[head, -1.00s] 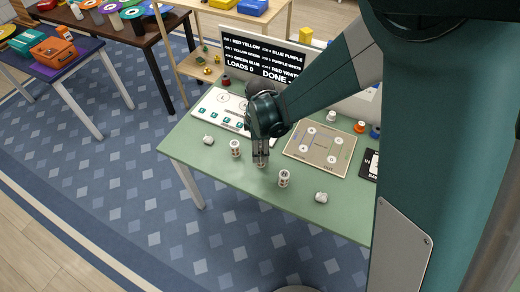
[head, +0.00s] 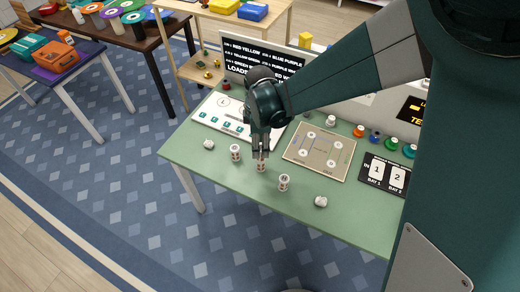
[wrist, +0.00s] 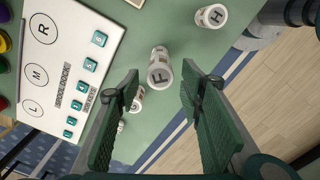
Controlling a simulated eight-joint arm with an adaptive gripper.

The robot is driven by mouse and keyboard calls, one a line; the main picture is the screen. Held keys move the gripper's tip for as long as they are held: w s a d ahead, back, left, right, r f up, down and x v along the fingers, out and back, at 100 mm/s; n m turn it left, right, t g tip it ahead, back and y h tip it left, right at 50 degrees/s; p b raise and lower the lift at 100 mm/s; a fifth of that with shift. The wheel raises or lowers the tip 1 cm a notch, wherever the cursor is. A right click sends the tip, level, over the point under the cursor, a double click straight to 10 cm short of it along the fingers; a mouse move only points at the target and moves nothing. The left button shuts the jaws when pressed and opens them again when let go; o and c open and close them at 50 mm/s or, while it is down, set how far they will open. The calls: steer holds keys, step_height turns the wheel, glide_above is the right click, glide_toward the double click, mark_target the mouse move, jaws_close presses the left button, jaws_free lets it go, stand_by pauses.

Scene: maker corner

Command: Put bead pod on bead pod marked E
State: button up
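My gripper (head: 261,147) is open, its fingertips just above the middle bead pod (head: 261,165). In the wrist view a pod with F on its top (wrist: 160,74) shows between and beyond the spread fingers, upright and not gripped. It looks taller than the other pods; I cannot tell whether it stands on another. A pod marked H (wrist: 211,15) stands apart, seen in the head view at the right (head: 284,182). Another pod (head: 235,152) stands to the left; it is partly hidden by a finger in the wrist view (wrist: 137,101). No letter E is readable.
A white board with circles and teal keys (head: 207,112) and a tan board (head: 319,152) lie behind the pods. A black bay card (head: 385,173) is at the right. The green table's front is otherwise clear.

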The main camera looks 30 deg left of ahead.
steer(key=shift+r, duration=3.1)
steer(key=shift+w+d+r, duration=0.15)
steer(key=shift+d+r, duration=0.1)
steer(key=shift+d, duration=0.1)
steer(key=w+d+r+m+t, duration=0.1)
steer(key=d+r+m, duration=0.35)
steer(key=d, duration=0.35)
steer(key=w+d+r+m+t+y, duration=0.1)
steer(key=d+r+m, duration=0.2)
steer(key=d+r, duration=0.35)
steer(key=w+d+r+m+t, duration=0.1)
steer(key=d+r+m, duration=0.2)
steer(key=d, duration=0.7)
steer(key=s+d+r+m+t, duration=0.1)
steer(key=s+d+m, duration=0.2)
steer(key=d, duration=0.5)
steer(key=s+d+r+m+t, duration=0.1)
steer(key=s+d+m, duration=0.3)
steer(key=d+m, duration=0.2)
steer(key=s+d+r+m+t+h, duration=0.1)
steer(key=s+d+m, duration=0.3)
steer(key=d, duration=0.6)
steer(key=shift+s+r+t, duration=0.2)
steer(key=shift+r+t, duration=0.25)
steer(key=shift+t, duration=0.15)
